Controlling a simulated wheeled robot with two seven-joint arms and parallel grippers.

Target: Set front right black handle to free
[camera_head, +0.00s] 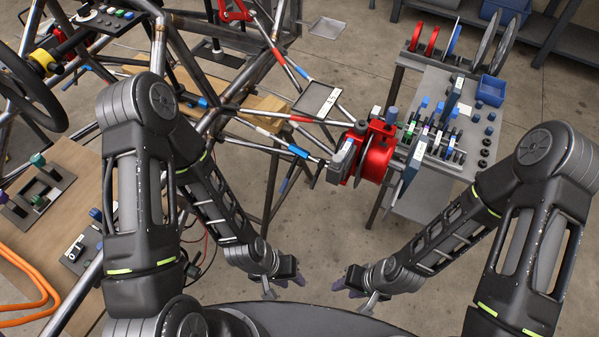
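The tube chassis (205,120) fills the upper left, made of bare metal tubes. At its right corner sits a red hub with a disc (375,155), with a grey and dark block (341,158) on its left side. I cannot make out for certain which part is the front right black handle. My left gripper (291,281) hangs low in the middle, below and apart from the red hub. My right gripper (347,284) is just to its right, also apart from everything. Both are small and seen from above, so their finger openings are unclear. I see nothing held in either.
A grey bench (462,78) with a blue bin (490,90), discs and many small parts stands at the right. A wooden table (62,215) with an orange hose (30,290) is at the left. A black steering wheel (45,85) is at the upper left. Concrete floor shows between.

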